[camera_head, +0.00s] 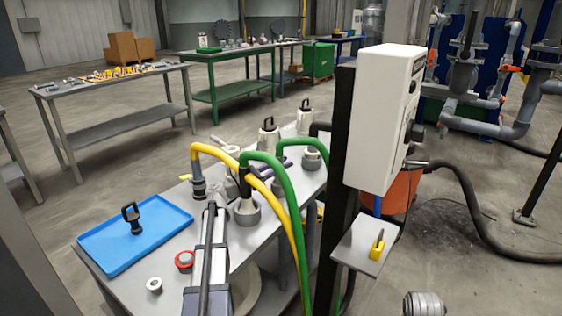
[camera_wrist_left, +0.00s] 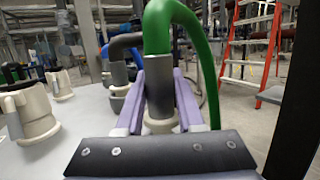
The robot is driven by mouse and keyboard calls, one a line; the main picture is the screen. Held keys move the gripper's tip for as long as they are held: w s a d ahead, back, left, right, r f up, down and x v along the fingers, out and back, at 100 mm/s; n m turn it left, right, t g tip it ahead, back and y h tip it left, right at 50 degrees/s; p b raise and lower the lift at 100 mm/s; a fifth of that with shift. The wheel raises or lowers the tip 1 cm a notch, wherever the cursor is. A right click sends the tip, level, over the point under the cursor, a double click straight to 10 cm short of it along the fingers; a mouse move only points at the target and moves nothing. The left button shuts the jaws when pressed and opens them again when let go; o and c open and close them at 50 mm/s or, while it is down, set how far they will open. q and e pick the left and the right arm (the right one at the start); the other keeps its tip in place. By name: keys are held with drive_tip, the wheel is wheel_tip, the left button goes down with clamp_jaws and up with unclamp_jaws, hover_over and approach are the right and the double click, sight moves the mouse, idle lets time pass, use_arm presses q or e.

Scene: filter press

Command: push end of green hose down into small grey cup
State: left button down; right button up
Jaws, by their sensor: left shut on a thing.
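The green hose (camera_head: 265,157) arches over the table and its end, in a dark grey sleeve (camera_wrist_left: 159,92), points down. My left gripper (camera_wrist_left: 160,108) is shut on this sleeve, with a lavender finger on each side. A short grey cup (camera_head: 247,217) stands on the table below the hose end. The sleeve is upright and in line with the cup; a pale rim shows around its bottom in the left wrist view. How deep it sits is hidden by the fingers. My right gripper is not in view.
A yellow hose (camera_head: 223,155) arches close beside the green one. Pale jugs (camera_head: 268,137) stand farther back. A white control box (camera_head: 385,118) on a post stands at right.

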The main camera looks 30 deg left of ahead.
sight(281, 154)
use_arm(q)
drive_tip(key=shift+s+d+r+p, duration=0.15)
drive_tip(key=shift+d+r+p, duration=0.05)
drive_tip(key=shift+r+p, duration=0.75)
drive_tip(key=shift+w+a+r+p, duration=0.2)
drive_tip(key=shift+a+r+p, duration=0.05)
drive_tip(key=shift+r+p, duration=0.55)
